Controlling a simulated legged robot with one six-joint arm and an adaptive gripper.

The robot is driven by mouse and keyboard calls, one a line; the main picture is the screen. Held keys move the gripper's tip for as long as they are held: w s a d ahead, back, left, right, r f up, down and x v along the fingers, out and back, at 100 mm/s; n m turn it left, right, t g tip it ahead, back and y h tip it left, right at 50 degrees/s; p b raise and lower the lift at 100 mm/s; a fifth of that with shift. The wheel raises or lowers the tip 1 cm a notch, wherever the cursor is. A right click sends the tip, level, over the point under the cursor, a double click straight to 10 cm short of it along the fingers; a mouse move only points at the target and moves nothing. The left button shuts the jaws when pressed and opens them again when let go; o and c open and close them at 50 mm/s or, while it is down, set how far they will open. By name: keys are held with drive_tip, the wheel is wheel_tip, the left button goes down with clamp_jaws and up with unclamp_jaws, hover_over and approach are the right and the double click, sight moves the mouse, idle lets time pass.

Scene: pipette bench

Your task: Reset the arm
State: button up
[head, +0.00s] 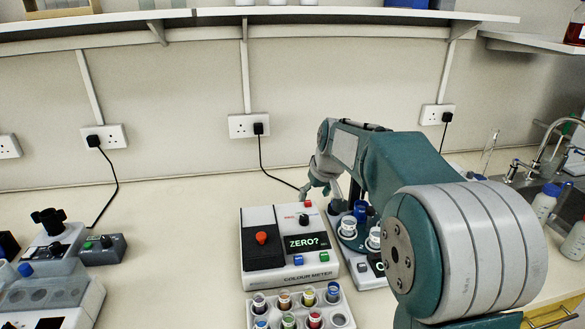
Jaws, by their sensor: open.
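My gripper (322,190) is in the head view, at the end of my arm, over the back right part of the colour meter (293,274). Its fingers point down and are apart, with nothing visible between them. The colour meter is a white box with a black panel, a red knob and a display reading "ZERO?". I cannot tell whether the fingertips touch the meter or hang just above or behind it.
A white rack (340,319) of coloured vials stands in front of the meter. A carousel device (348,244) with white-topped vials is to its right, partly behind my arm. Grey instruments (45,270) stand at left. Bare bench (170,250) lies between. A shelf (330,12) runs above; a sink is at right.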

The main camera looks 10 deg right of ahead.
drive_tip(key=s+a+m+t+h, duration=0.1)
drive_tip(key=s+m, duration=0.1)
drive_tip(key=s, duration=3.1)
drive_tip(key=shift+a+r, duration=0.2)
drive_tip(key=shift+r, duration=0.15)
drive_tip(key=shift+w, duration=0.1)
